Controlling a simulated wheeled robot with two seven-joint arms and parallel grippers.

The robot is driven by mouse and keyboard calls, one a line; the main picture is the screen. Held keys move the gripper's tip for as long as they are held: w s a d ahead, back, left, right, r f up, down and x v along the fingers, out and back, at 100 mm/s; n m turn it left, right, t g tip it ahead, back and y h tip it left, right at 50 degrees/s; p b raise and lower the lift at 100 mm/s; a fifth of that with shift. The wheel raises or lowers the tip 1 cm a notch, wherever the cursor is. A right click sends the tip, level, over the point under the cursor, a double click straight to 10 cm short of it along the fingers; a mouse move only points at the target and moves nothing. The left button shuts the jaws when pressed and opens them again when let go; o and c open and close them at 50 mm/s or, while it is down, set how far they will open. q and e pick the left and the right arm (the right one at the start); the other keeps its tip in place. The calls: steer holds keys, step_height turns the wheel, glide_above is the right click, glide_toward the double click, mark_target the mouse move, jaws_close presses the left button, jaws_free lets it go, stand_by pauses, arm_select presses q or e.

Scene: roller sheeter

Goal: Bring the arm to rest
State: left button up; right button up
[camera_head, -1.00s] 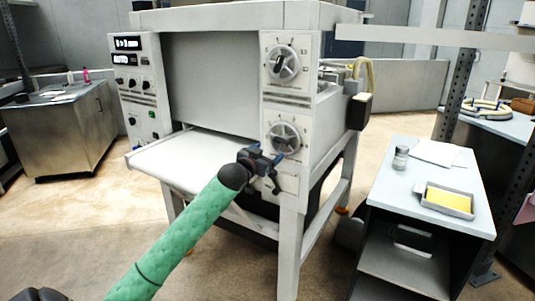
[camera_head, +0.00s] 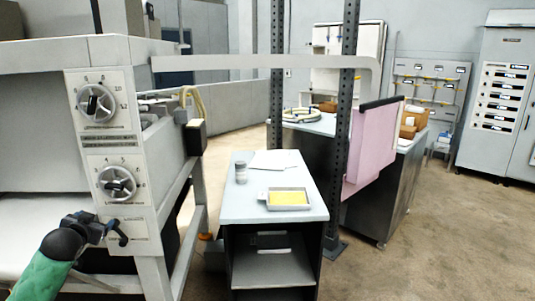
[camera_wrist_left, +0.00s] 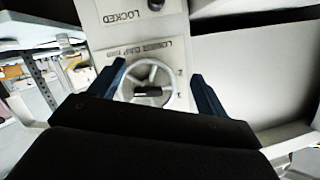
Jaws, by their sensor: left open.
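My left arm, in a green sleeve, comes in at the lower left of the head view. Its left gripper (camera_head: 104,230) is near the front panel of the white roller sheeter (camera_head: 62,55), just below the lower dial (camera_head: 117,184). In the left wrist view the two blue fingers of the gripper (camera_wrist_left: 165,92) stand apart with nothing held between them. A round dial (camera_wrist_left: 150,82) with a dark knob shows beyond and between the fingers. Whether the fingers touch the panel cannot be told. The upper dial (camera_head: 96,103) is above. My right gripper is not in view.
A small side table (camera_head: 230,205) stands right of the machine with a jar (camera_head: 241,173), a paper sheet (camera_head: 275,160) and a tray (camera_head: 265,203) holding something yellow. A dark perforated post (camera_head: 346,130) stands behind it. The floor (camera_head: 440,230) at right is clear.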

arm_select(q)
steer(key=s+d+f+g, duration=0.3)
steer(key=s+d+f, duration=0.3)
steer(key=f, duration=0.4)
steer(key=s+d+f+g+h, duration=0.1)
steer(key=s+d+f+g, duration=0.1)
steer(key=s+d+f, duration=0.6)
steer(key=s+d+f+g, duration=0.25)
steer(key=d+f, duration=0.35)
steer(key=f, duration=0.7)
steer(key=s+d+f+g+h, duration=0.1)
steer(key=s+d+f+g, duration=0.1)
steer(key=s+d+f, duration=0.3)
steer(key=s+d+f+g+h, duration=0.1)
steer(key=s+d+f, duration=0.5)
steer(key=s, duration=0.7)
steer(key=s+d+f+g+h, duration=0.1)
steer(key=s+d+f+g, duration=0.1)
steer(key=s+d+f, duration=0.4)
steer(key=s+d, duration=0.1)
steer(key=s, duration=0.2)
steer(key=shift+s+d+g+h, duration=0.15)
steer(key=shift+s+g+h, duration=0.15)
steer(key=shift+s+g, duration=0.1)
